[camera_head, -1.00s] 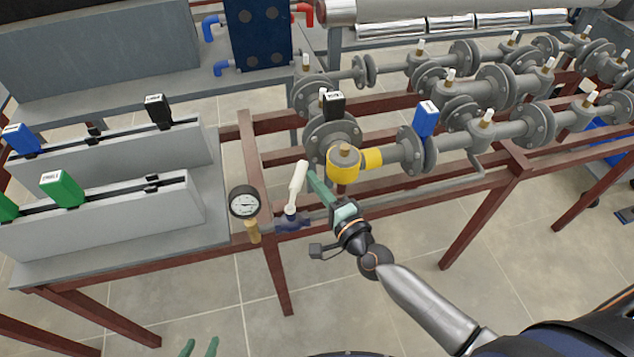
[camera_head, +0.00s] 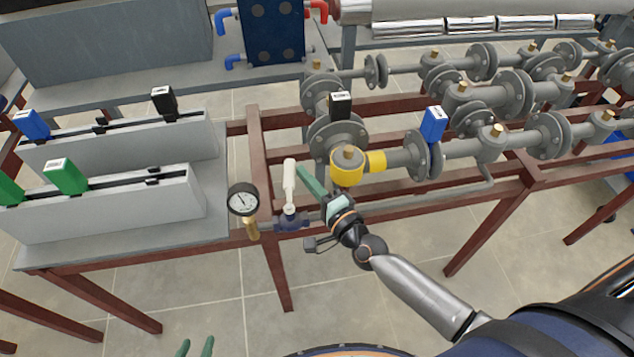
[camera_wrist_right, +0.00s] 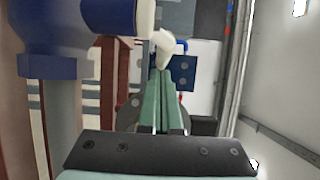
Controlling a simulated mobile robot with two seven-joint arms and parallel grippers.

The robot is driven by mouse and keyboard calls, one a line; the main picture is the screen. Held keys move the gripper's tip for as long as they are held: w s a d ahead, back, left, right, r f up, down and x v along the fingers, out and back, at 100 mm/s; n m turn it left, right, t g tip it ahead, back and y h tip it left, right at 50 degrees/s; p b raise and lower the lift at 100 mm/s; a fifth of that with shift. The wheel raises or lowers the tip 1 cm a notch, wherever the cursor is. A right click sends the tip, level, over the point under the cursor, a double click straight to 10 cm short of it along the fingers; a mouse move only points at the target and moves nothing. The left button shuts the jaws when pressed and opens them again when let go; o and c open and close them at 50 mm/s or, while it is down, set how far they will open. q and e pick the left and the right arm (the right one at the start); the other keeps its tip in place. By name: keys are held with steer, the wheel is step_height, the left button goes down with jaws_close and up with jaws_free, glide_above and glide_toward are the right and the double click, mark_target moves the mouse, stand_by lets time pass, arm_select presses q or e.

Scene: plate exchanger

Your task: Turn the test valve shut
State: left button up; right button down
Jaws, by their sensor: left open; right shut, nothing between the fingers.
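The test valve has a white lever handle (camera_head: 289,181) on a blue body (camera_head: 292,220), low on the front of the red frame. In the head view the handle points nearly straight up the picture. My right gripper (camera_head: 302,171) is shut and empty, with its green fingers just right of the handle; I cannot tell whether they touch. In the right wrist view the shut fingers (camera_wrist_right: 158,95) point at the white handle (camera_wrist_right: 163,48), with the blue body (camera_wrist_right: 70,25) at left. My left gripper (camera_head: 196,347) is open and empty at the bottom edge.
A pressure gauge (camera_head: 242,199) on a brass stem stands just left of the valve. A yellow fitting (camera_head: 346,167) and grey flanged pipes lie behind and right. Grey rails with green, blue and black tags stand left. The floor in front is clear.

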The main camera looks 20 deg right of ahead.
steer(key=shift+w+a, duration=0.25)
steer(key=shift+a, duration=0.05)
steer(key=shift+d, duration=0.15)
stand_by(0.6)
